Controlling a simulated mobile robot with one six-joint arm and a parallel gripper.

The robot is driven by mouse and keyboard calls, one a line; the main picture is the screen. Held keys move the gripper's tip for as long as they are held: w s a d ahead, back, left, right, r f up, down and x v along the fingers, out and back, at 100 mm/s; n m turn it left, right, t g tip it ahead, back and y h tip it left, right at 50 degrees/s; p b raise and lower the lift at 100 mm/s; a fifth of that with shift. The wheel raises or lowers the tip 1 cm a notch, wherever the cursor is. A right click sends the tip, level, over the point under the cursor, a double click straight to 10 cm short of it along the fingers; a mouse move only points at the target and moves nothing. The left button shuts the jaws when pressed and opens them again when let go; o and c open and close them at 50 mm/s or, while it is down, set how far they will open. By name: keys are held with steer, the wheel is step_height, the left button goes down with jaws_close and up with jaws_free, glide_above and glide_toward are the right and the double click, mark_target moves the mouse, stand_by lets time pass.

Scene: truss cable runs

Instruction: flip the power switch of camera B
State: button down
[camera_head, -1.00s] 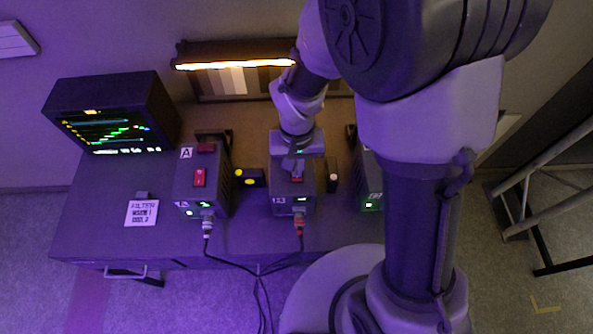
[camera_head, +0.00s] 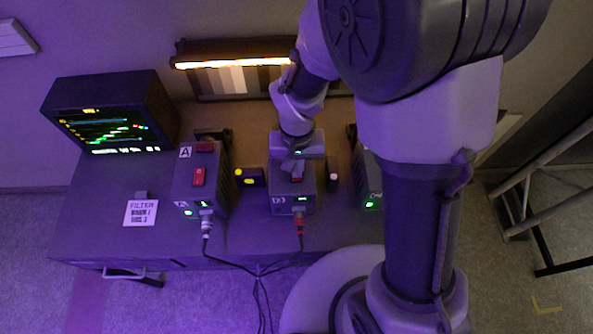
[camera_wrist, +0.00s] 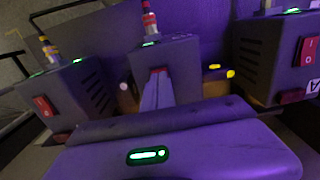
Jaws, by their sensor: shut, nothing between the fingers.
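The middle camera unit (camera_head: 283,203) stands on the desk between two similar boxes. I take it as camera B by its place, since its label is too blurred to read surely. Its red power switch (camera_head: 297,180) is partly hidden by my gripper (camera_head: 294,172). In the wrist view the same unit (camera_wrist: 180,70) is straight ahead, with a sliver of the red switch (camera_wrist: 157,69) at the tips of my gripper (camera_wrist: 157,78). My gripper is shut and empty, its tips at or very near the switch. I cannot tell contact or which way the switch is tipped.
Camera unit A (camera_head: 186,200), with its own red switch (camera_head: 198,177), stands left. Another unit (camera_head: 365,185) stands right, partly behind my arm. A monitor (camera_head: 110,115) and a paper note (camera_head: 141,212) are farther left. Cables (camera_head: 280,268) hang over the desk's front edge.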

steer(key=shift+f+b, duration=0.4)
steer(key=shift+f, duration=0.1)
steer(key=shift+r, duration=0.1)
step_height(320, 180, up, 7)
steer(key=p, duration=0.5)
steer(key=shift+p, duration=0.3)
steer(key=s+d+r+m+t+y+b, duration=0.2)
steer(key=s+d+r+m+t+b, duration=0.2)
steer(key=s+b, duration=0.7)
step_height(320, 180, up, 3)
steer(key=d+t+b, duration=0.1)
steer(key=d+b, duration=0.1)
steer(key=b, duration=0.2)
steer(key=shift+s+d+t, duration=0.15)
steer(key=shift+d+t, duration=0.2)
steer(key=shift+t, duration=0.05)
steer(key=shift+f, duration=0.1)
